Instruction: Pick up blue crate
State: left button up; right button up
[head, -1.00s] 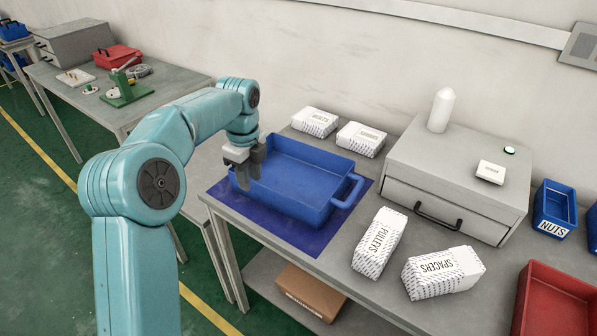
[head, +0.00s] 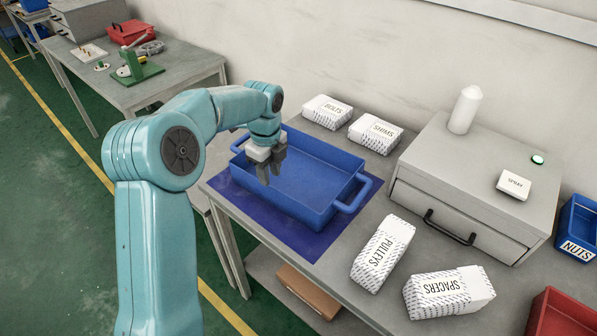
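The blue crate (head: 312,180) is empty and stands upright on a dark blue mat (head: 245,207) on the grey bench. A loop handle (head: 354,197) shows at its right end; the left end is partly hidden by my arm. My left gripper (head: 270,172) points down in front of the crate's left part, seemingly over its inside. Its fingers are apart with nothing between them. I cannot tell whether they touch the crate. My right gripper is not in view.
Boxes marked bolts (head: 327,112) and shims (head: 376,133) stand behind the crate. Boxes marked pulleys (head: 382,254) and spacers (head: 449,292) lie to its right, near a grey drawer cabinet (head: 460,190). A blue nuts bin (head: 578,228) and red bin (head: 562,318) are farther right.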

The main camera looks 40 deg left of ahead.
pick_arm(q)
send_over(272, 204)
notch_tip(272, 204, down, 5)
jog(key=shift+w+f, duration=0.1)
jog(key=shift+w, duration=0.05)
jog(key=shift+s+f, duration=0.1)
jog(key=shift+s, duration=0.1)
jog(key=shift+s+d+f+p, duration=0.1)
jog(key=shift+f+p, duration=0.1)
jog(key=shift+p, duration=0.2)
jog(key=f, duration=0.3)
jog(key=f+p, duration=0.1)
jog(key=shift+w+f, duration=0.2)
jog(key=shift+w, duration=0.15)
jog(key=shift+a+f, duration=0.2)
jog(key=shift+f, duration=0.1)
jog(key=shift+s+d+r, duration=0.15)
jog(key=shift+s, duration=0.05)
jog(key=shift+w, duration=0.15)
grip_shut()
